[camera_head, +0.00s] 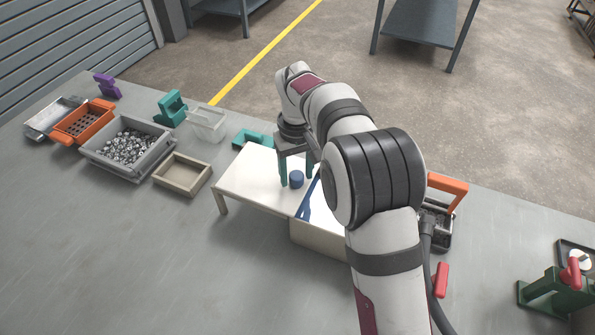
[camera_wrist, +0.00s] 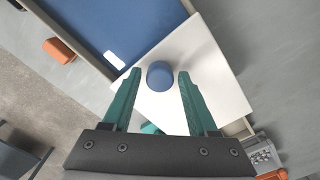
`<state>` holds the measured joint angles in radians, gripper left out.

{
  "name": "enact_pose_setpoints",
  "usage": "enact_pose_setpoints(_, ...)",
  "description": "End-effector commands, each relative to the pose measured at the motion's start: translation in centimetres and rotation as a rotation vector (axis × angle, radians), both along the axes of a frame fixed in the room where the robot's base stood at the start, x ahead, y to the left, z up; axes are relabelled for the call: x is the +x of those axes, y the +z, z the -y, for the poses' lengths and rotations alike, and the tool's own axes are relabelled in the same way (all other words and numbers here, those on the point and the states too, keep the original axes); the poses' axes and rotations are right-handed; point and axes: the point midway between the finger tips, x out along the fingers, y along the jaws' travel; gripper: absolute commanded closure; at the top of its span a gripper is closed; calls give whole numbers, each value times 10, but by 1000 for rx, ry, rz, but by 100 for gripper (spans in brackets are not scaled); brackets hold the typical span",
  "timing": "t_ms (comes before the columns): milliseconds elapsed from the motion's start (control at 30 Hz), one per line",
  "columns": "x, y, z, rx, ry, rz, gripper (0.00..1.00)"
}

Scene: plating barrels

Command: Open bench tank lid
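The bench tank (camera_head: 318,238) is a pale box on the bench, partly hidden behind my arm. Its white lid (camera_head: 250,178) lies to the left of the tank's opening, over a legged support. Blue (camera_wrist: 115,25) shows inside the uncovered opening in the wrist view. A round blue knob (camera_head: 297,179) stands on the lid near the tank side; it also shows in the wrist view (camera_wrist: 160,76). My gripper (camera_wrist: 160,74) has teal fingers, open, one on each side of the knob, with small gaps visible. In the head view my gripper (camera_head: 297,180) is over the lid.
To the left stand an empty beige tray (camera_head: 183,174), a grey bin of metal parts (camera_head: 128,148), an orange basket (camera_head: 83,122) and a clear container (camera_head: 207,124). An orange-handled item (camera_head: 447,184) is right of the tank. The front left bench is clear.

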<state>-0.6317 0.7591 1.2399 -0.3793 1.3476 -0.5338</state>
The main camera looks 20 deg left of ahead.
Motion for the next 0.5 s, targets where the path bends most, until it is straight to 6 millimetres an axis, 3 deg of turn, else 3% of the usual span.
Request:
enact_pose_setpoints(367, 0, 2, 0, 0, 0, 0, 28)
enact_pose_setpoints(500, 1, 25, 0, 2, -1, 4, 28)
